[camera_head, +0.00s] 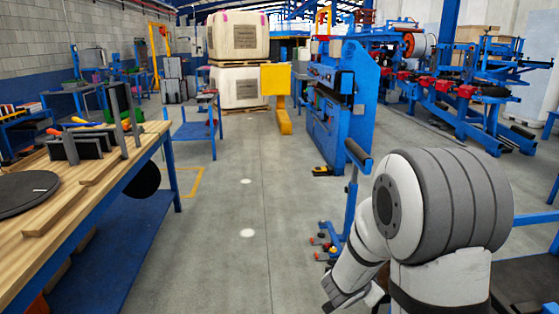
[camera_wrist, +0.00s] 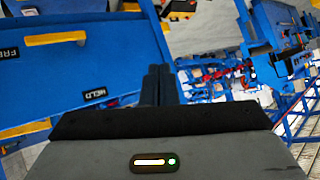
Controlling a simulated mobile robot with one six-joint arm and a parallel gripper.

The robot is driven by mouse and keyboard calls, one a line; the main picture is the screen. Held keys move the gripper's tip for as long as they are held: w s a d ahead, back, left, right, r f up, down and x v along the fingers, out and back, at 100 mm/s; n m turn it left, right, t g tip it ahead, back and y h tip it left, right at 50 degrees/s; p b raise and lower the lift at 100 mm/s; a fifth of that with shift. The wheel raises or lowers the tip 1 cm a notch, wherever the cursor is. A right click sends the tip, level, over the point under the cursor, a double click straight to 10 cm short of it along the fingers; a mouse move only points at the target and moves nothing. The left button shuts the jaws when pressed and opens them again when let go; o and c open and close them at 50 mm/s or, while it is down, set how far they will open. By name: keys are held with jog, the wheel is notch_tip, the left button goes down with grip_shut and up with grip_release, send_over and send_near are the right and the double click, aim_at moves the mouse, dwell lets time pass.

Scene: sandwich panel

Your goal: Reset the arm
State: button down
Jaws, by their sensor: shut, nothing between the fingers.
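My arm (camera_head: 430,210) is bent at the lower right of the head view, with its white and grey links reaching down and left. Its lower end runs to the bottom of that view, where the fingers cannot be made out clearly. In the wrist view my gripper (camera_wrist: 159,84) has its two dark fingers together, with nothing between them. I cannot tell how far the panel is from the fingertips.
A wooden-topped workbench (camera_head: 100,175) with a dark disc (camera_head: 25,192) and upright plates stands on the left. A blue machine (camera_head: 340,110) stands ahead, left of my arm. Stacked crates (camera_head: 238,85) are at the back. The grey floor (camera_head: 245,205) in the middle is clear.

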jog(key=s+a+r+n+y+p, duration=0.2)
jog(key=a+r+n+y, duration=0.2)
jog(key=a+r, duration=0.2)
jog(key=s+a+r+n+y+p, duration=0.1)
jog(key=s+a+r+n+y, duration=0.25)
jog(key=a+r, duration=0.2)
jog(key=s+d+r+n+g+p, duration=0.1)
jog(key=s+r+n+g, duration=0.1)
jog(key=s, duration=0.6)
jog(key=s+d+r+n+g+p, duration=0.1)
jog(key=s+r+n+g+p, duration=0.1)
jog(key=s+r, duration=0.3)
jog(key=s+g, duration=0.1)
jog(key=s, duration=0.3)
jog(key=shift+r+n+p, duration=0.15)
jog(key=shift+n+p, duration=0.15)
jog(key=shift+n, duration=0.05)
jog(key=shift+s, duration=0.1)
